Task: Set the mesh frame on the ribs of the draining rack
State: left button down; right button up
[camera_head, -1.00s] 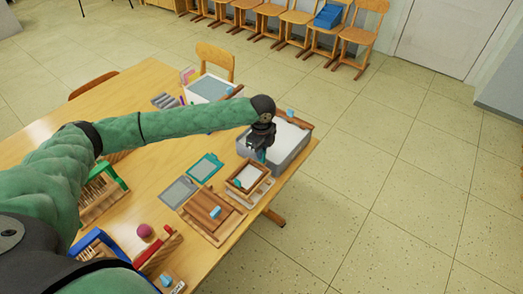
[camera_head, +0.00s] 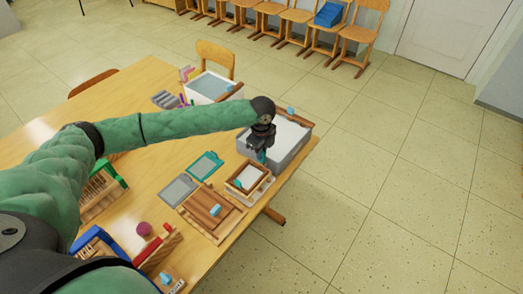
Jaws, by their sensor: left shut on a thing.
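The mesh frame (camera_head: 250,178), a small wooden frame with a pale panel, is near the table's right edge. My left gripper (camera_head: 261,156) is above its back side and shut on it, close to a teal piece at the fingertips. The draining rack (camera_head: 266,189), pale wood, shows as a strip beneath and to the right of the frame. The frame hides most of the rack and its ribs. I cannot tell whether the frame touches the ribs. My right gripper is not in view.
A grey tub (camera_head: 292,146) with white contents stands just behind the gripper. A wooden board (camera_head: 198,208) lies in front left of the rack, with a grey screen (camera_head: 178,190) and teal screen (camera_head: 206,165) beyond. The table's right edge is close; open floor lies past it.

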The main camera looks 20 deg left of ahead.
aim_at(261, 162)
pick_arm(q)
jog(key=shift+p, duration=0.45)
dwell(0.8)
jog(key=shift+f, duration=0.5)
dwell(0.7)
jog(key=shift+p, duration=0.6)
dwell(0.4)
jog(key=shift+f, duration=0.6)
dwell(0.7)
jog(key=shift+p, duration=0.5)
dwell(0.3)
jog(key=shift+f, duration=0.45)
dwell(1.1)
jog(key=c, duration=1.4)
grip_release()
jog(key=shift+o, duration=0.2)
jog(key=shift+r, duration=0.1)
jog(key=shift+r, duration=0.15)
